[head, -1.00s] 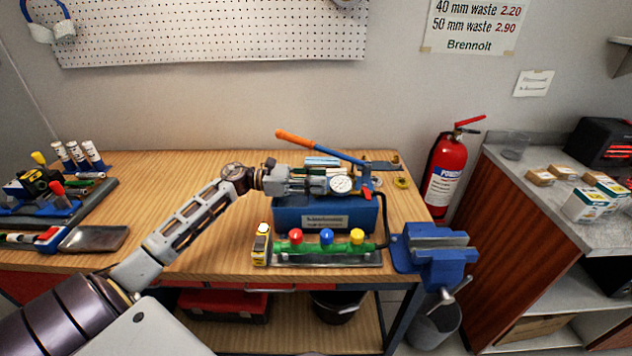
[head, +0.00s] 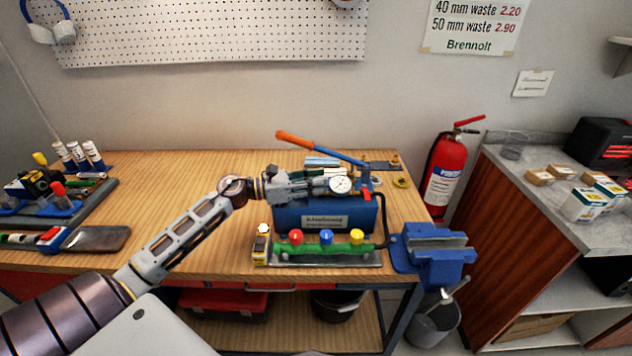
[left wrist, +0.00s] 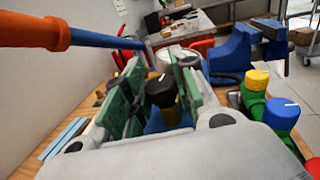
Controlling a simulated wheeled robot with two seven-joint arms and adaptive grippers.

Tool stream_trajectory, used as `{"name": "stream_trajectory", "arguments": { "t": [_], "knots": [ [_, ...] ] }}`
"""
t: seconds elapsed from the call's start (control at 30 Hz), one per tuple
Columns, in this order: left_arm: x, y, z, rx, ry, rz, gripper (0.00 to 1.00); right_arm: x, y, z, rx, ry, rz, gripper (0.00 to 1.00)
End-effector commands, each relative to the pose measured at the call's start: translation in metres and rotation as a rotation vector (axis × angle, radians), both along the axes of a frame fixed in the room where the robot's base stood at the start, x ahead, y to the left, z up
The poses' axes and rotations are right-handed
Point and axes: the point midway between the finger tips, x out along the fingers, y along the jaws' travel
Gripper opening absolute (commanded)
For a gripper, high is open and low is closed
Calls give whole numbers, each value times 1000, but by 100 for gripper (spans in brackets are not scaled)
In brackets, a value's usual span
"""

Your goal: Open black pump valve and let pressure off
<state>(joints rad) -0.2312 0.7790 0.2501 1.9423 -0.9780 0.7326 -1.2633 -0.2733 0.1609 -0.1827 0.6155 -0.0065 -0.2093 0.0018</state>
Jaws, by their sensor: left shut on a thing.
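The blue test pump (head: 325,217) stands on the wooden bench, its lever with an orange grip (head: 298,138) raised to the upper left. A round white gauge (head: 340,185) sits on its top. My left gripper (head: 318,187) reaches in from the left, level with the pump's top, just left of the gauge. In the left wrist view the black valve knob (left wrist: 160,92), with yellow below it, is between the green finger pads. The gripper is shut on this knob. In the head view the fingers hide the knob. My right gripper is not in view.
A green manifold with red, blue and yellow (head: 356,236) knobs lies in front of the pump. A blue vise (head: 434,252) is at the bench's right corner. The bench left of the pump is mostly clear.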

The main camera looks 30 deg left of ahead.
Motion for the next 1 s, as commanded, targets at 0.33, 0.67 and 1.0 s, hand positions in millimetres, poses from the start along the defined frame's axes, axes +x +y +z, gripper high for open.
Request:
{"name": "stream_trajectory", "arguments": {
  "t": [0.33, 0.67, 1.0],
  "knots": [
    [0, 0, 0, 0, 0, -1, 48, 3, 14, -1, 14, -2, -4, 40],
    [-1, 1, 0, -1, 1, -1, 48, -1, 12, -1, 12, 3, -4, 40],
    [-16, 16, -1, -2, 2, 0, 48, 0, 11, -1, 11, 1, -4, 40]
  ]
}}
